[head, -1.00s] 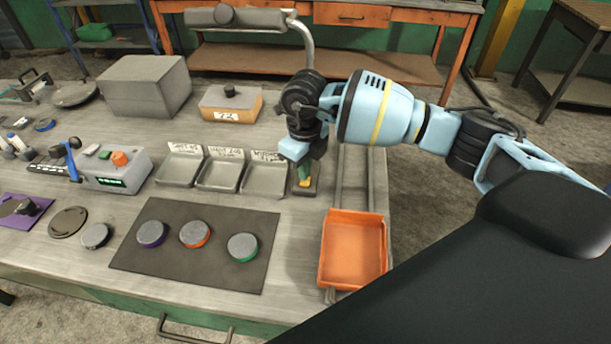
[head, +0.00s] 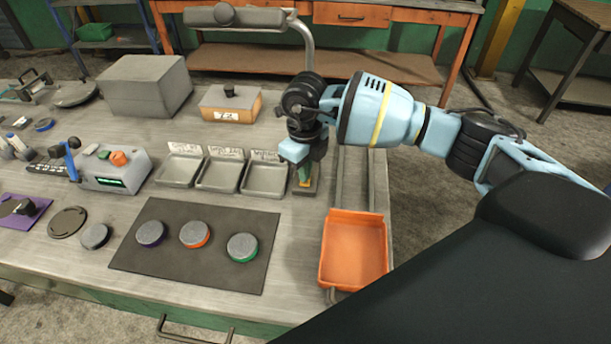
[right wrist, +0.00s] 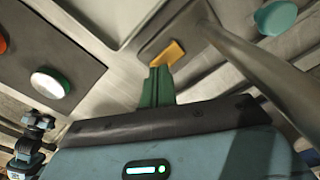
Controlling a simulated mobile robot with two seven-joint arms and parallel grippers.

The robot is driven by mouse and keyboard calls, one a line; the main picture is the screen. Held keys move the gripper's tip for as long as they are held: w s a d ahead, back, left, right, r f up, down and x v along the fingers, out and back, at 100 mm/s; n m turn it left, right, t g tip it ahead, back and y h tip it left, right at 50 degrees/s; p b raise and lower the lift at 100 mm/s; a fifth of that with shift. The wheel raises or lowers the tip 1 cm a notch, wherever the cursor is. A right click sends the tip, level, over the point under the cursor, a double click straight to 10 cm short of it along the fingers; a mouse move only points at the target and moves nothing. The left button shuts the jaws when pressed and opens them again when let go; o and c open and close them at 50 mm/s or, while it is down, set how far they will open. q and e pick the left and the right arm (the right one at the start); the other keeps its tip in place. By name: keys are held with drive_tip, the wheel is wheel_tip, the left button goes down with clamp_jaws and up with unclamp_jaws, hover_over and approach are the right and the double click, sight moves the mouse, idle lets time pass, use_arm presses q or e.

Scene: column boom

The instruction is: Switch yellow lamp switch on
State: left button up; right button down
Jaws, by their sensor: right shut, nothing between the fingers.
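The yellow lamp switch (right wrist: 168,54) sits on a small grey base plate; in the head view the base (head: 308,190) shows below my right gripper, which mostly covers the switch. The lamp has a curved metal post (head: 308,42) and a long grey head (head: 235,17); I see no glow on it. My right gripper (head: 304,177) points down over the base. In the right wrist view its green fingers (right wrist: 157,84) are shut and empty, with the tips at the near edge of the switch; I cannot tell whether they touch. My left gripper is not in view.
Grey trays (head: 265,179) stand just left of the gripper. An orange bin (head: 353,250) is at the table's right front. A dark mat (head: 190,270) holds several round pucks. The lamp post (right wrist: 250,62) rises close to the fingers in the wrist view.

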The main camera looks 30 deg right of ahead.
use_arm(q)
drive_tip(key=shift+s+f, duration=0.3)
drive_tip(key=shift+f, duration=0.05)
use_arm(e)
drive_tip(key=shift+f, duration=0.8)
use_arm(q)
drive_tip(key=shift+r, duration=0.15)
use_arm(e)
drive_tip(key=shift+r, duration=0.7)
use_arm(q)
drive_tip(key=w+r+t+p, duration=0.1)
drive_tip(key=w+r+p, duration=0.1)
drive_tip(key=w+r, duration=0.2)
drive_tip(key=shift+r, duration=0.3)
use_arm(e)
drive_tip(key=shift+r, duration=2.85)
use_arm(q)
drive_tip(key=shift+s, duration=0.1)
